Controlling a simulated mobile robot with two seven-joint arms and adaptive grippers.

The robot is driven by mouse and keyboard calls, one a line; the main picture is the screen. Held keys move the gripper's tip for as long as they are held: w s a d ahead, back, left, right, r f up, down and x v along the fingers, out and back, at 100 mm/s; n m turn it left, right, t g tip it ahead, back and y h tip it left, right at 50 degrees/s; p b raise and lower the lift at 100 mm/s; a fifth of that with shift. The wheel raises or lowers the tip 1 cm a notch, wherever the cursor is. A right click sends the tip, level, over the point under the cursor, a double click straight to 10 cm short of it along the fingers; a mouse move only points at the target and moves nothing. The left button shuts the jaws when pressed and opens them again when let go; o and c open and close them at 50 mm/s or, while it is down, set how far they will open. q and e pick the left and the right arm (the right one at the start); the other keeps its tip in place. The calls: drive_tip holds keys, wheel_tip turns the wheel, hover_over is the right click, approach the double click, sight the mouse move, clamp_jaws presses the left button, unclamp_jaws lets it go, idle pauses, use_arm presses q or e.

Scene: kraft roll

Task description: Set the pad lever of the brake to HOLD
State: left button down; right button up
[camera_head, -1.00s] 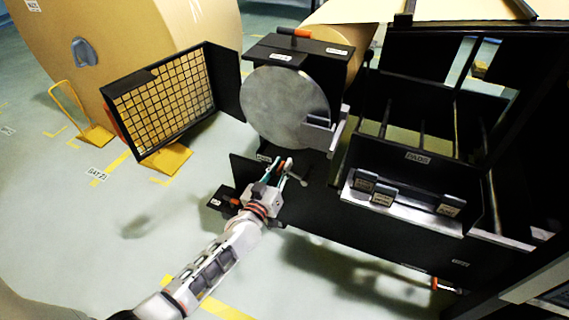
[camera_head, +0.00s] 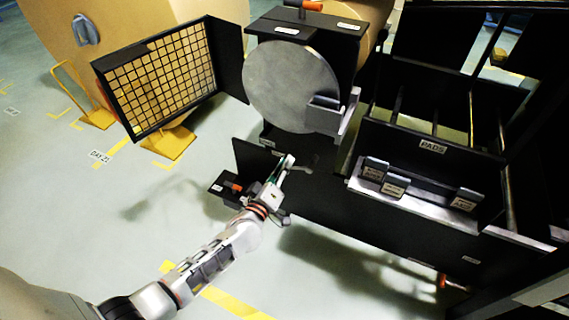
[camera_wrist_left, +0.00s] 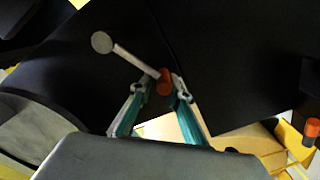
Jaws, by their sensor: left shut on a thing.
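The brake has a large grey disc (camera_head: 292,88) with a grey caliper block (camera_head: 335,115) at its right, on a black frame. Below the disc, a short grey lever (camera_head: 307,166) stands out from the black panel. In the left wrist view the lever (camera_wrist_left: 135,61) runs from a round grey hub to an orange grip (camera_wrist_left: 165,82). My left gripper (camera_head: 286,163) is shut on that orange grip; its fingertips also show in the wrist view (camera_wrist_left: 162,92). I cannot read any HOLD mark. My right gripper is not in view.
A black box with an orange handle (camera_head: 235,187) sits left of my left gripper. A black rack labelled PADS (camera_head: 432,147) holds several small blocks at the right. A gridded panel (camera_head: 165,85) stands at the left.

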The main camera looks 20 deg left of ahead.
use_arm(q)
drive_tip(key=shift+s+d+f+h, duration=0.3)
drive_tip(key=shift+d+f, duration=0.3)
drive_tip(key=shift+d, duration=0.1)
drive_tip(key=c, duration=1.8)
unclamp_jaws()
drive_tip(key=shift+o, duration=0.2)
drive_tip(key=shift+w+d, duration=0.1)
drive_tip(key=s+a, duration=0.1)
drive_tip(key=s, duration=1)
drive_tip(key=shift+s+r, duration=0.3)
drive_tip(key=shift+r, duration=0.15)
